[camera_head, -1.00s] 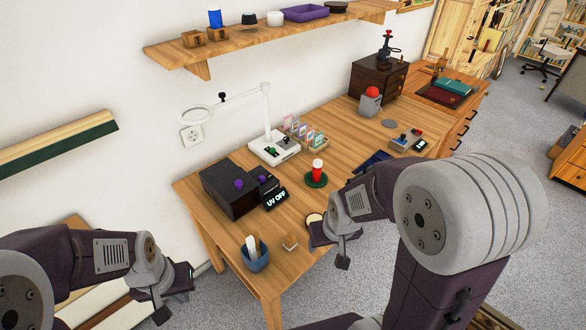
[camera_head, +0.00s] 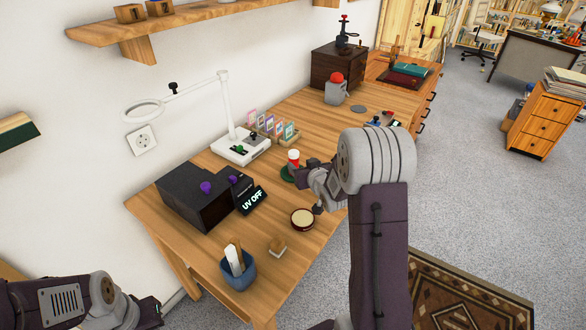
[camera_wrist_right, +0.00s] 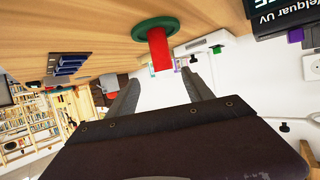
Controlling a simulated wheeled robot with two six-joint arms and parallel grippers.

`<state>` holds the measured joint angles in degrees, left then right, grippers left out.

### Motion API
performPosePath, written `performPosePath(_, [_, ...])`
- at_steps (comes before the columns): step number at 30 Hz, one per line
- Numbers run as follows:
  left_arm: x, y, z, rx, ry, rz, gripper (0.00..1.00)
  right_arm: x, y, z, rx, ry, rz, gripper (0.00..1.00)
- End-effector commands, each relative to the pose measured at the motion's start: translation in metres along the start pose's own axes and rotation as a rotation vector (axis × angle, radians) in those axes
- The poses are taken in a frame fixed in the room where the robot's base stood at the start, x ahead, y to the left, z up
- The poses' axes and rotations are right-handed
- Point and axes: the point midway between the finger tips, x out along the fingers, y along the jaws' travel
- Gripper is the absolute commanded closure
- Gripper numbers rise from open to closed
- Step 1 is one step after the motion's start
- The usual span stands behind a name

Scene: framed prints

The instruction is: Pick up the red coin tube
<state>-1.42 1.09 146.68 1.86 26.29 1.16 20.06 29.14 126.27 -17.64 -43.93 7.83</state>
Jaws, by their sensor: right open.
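The red coin tube (camera_head: 293,163) stands upright on a round green base (camera_head: 287,174) near the middle of the desk, with a pale band near its top. My right gripper (camera_head: 309,172) is just right of the tube in the head view and partly hides the base. In the right wrist view, which is upside down, the tube (camera_wrist_right: 160,54) lies ahead between the two spread fingers (camera_wrist_right: 162,78), apart from them. The right gripper is open and empty. My left gripper (camera_head: 150,312) is low at the left, off the desk; its jaws cannot be made out.
A black box (camera_head: 190,195) with a UV OFF display (camera_head: 252,199) stands left of the tube. A white magnifier lamp (camera_head: 240,147) and a card rack (camera_head: 272,127) stand behind.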

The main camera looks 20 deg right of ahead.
Motion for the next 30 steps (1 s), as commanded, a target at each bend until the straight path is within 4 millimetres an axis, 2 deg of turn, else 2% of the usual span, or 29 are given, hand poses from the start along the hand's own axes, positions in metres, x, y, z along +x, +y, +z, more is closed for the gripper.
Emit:
performPosePath(6, [0.002, 0.0, 0.0, 0.0, 0.0, 0.0, 1.0, 0.032, -0.001, 0.0, -0.001, -0.001, -0.001, 0.4])
performPosePath(11, [0.003, 0.0, 0.0, 0.0, 0.0, 0.0, 1.0, 0.037, -0.002, 0.0, -0.001, -0.003, -0.001, 0.4])
performPosePath(19, [0.007, 0.0, 0.001, 0.0, 0.0, 0.0, 1.0, 0.081, -0.006, 0.0, 0.0, -0.003, -0.001, 0.4])
performPosePath(27, [0.007, 0.0, 0.001, 0.0, 0.0, 0.0, 1.0, 0.087, -0.006, -0.002, 0.0, -0.003, 0.0, 0.4])
performPosePath(29, [0.007, 0.0, 0.001, 0.0, 0.0, 0.0, 1.0, 0.087, -0.006, -0.002, 0.0, -0.003, 0.0, 0.54])
performPosePath(30, [0.007, 0.0, 0.001, 0.0, 0.0, 0.0, 1.0, 0.087, -0.006, -0.001, 0.0, -0.003, 0.0, 0.65])
